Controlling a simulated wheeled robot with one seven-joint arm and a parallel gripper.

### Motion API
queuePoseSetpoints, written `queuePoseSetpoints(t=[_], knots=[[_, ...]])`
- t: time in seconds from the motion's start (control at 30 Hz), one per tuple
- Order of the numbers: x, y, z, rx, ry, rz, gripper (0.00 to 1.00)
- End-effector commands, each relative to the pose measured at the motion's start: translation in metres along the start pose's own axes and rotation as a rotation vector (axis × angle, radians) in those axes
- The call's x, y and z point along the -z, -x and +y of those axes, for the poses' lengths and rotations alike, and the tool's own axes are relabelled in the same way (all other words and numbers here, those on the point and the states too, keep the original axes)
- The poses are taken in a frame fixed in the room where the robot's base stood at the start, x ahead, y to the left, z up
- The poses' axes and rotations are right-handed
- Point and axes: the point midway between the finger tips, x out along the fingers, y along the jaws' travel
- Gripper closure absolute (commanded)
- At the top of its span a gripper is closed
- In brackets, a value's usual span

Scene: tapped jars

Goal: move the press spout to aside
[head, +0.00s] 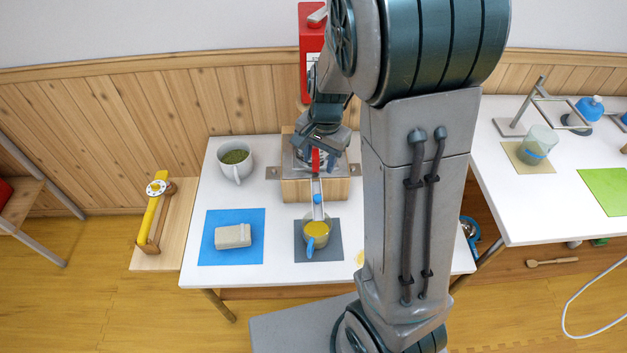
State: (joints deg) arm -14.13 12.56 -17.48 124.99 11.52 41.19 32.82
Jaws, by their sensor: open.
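The press (340,188) is a wooden block with a metal top and side brackets, near the back of the white table. Its spout (318,208) is a narrow pale channel with a blue knob (318,198). It points toward the front, with its end over a cup (316,232) of yellow contents with a blue handle. My gripper (317,150) is open above the press, close to a red upright part (315,161); whether it touches that part cannot be told. The gripper is behind the spout and apart from the blue knob. My arm hides part of the press's surroundings.
The cup is on a dark grey mat (301,254). A beige block (233,236) lies on a blue mat (254,216). A white mug (236,171) with green contents stands at the back left. A red column (311,42) rises behind. My arm covers the table's right side.

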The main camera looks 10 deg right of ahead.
Motion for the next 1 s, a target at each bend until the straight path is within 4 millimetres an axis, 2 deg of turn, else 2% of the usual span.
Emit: queuePoseSetpoints(t=[0.03,0.1,0.3,0.47,0.57,1.0], knots=[[0.007,-0.014,-0.005,-0.022,-0.043,-0.002,0.55],[0.015,-0.028,-0.009,-0.041,-0.101,0.002,0.55],[0.028,-0.052,-0.015,-0.073,-0.195,0.017,0.55],[0.03,-0.065,-0.015,-0.078,-0.213,0.02,0.55],[0.03,-0.079,-0.013,-0.08,-0.213,0.019,0.55],[0.031,-0.166,-0.006,-0.079,-0.211,0.019,0.55]])
